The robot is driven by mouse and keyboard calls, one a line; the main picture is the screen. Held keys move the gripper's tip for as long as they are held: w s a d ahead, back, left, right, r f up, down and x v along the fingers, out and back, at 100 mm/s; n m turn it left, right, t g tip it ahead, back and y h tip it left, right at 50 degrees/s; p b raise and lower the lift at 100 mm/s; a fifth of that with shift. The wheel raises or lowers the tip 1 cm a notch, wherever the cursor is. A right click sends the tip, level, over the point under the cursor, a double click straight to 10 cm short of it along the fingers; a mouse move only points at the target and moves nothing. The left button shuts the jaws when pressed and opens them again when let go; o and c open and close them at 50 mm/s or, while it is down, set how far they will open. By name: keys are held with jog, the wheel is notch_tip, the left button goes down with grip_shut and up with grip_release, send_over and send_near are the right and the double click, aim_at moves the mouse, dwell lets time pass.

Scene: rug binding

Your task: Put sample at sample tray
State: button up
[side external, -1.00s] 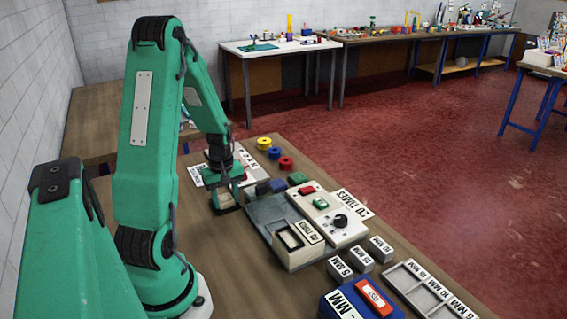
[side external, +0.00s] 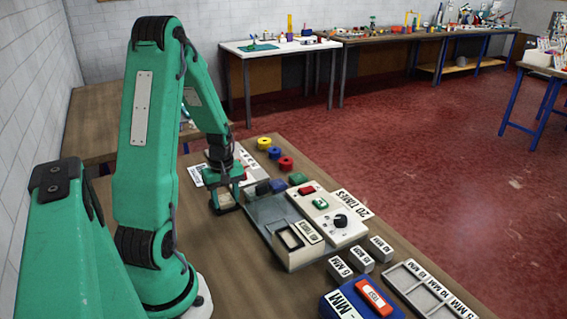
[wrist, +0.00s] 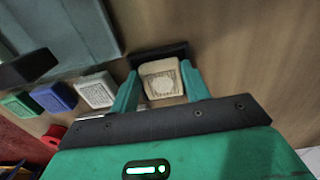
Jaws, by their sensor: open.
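A beige sample (wrist: 162,78) with a dark printed pattern shows in the wrist view, between the two green fingers of my gripper (wrist: 160,90). The fingers are open, with small gaps beside it. A dark edge (wrist: 158,52) lies just beyond the sample; I cannot tell whether it belongs to the sample tray. In the side view my gripper (side external: 223,203) is low over the wooden table, left of the grey machine base. The sample is mostly hidden by the fingers there. No tray is clearly labelled as the sample tray.
White (wrist: 97,90), blue (wrist: 53,97) and green (wrist: 20,104) blocks stand left of the sample. The grey machine base (side external: 262,212) carries a beige block with a square opening. A compartment tray (side external: 432,292) lies front right. Table to the gripper's front left is clear.

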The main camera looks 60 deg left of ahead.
aim_at(226, 201)
notch_tip(226, 201, up, 12)
jog(key=shift+r, duration=0.15)
dwell(0.5)
jog(key=shift+d, duration=0.1)
dwell(0.4)
jog(key=d+r+m+t, duration=0.2)
jog(key=d+m, duration=0.4)
jog(key=d, duration=0.3)
jog(key=d+r+m+t, duration=0.1)
jog(key=d+r+m, duration=0.4)
jog(key=d, duration=0.4)
jog(key=d+r+m+t, duration=0.2)
jog(key=d+r+m, duration=0.2)
jog(key=d+m, duration=0.3)
jog(key=shift+s+d+r+t, duration=0.1)
jog(key=shift+s+d+t, duration=0.1)
jog(key=shift+d, duration=0.35)
jog(key=shift+s+d+r+t, duration=0.1)
jog(key=shift+s+d, duration=0.05)
jog(key=shift+d, duration=0.35)
